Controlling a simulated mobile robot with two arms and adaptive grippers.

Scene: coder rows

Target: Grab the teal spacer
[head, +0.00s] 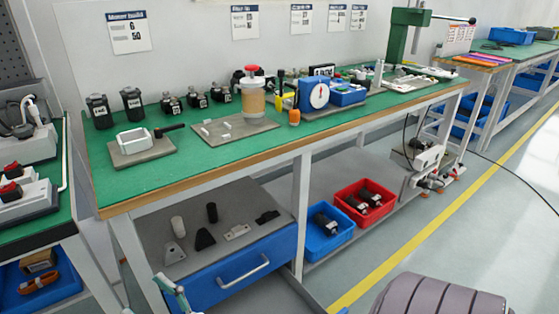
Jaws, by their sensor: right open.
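I cannot make out a teal spacer for certain anywhere in the head view. Several small parts stand on the grey top above the blue drawer (230,285): a pale cylinder (178,227), a black cylinder (212,212), a grey wedge (174,253), a black wedge (204,239), a pale block (237,232) and a black block (267,217). My right gripper (172,290) shows only in part at the bottom edge, in front of the drawer, pale green and white. It is open, and I see nothing held. My left gripper is not in view.
The green bench (240,155) carries a grey plate, a jar (253,98), a blue scale (314,96) and several black parts. Below stand a blue bin (322,238) and a red bin (365,212). A bench leg (301,215) stands beside the drawer. Open floor lies right.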

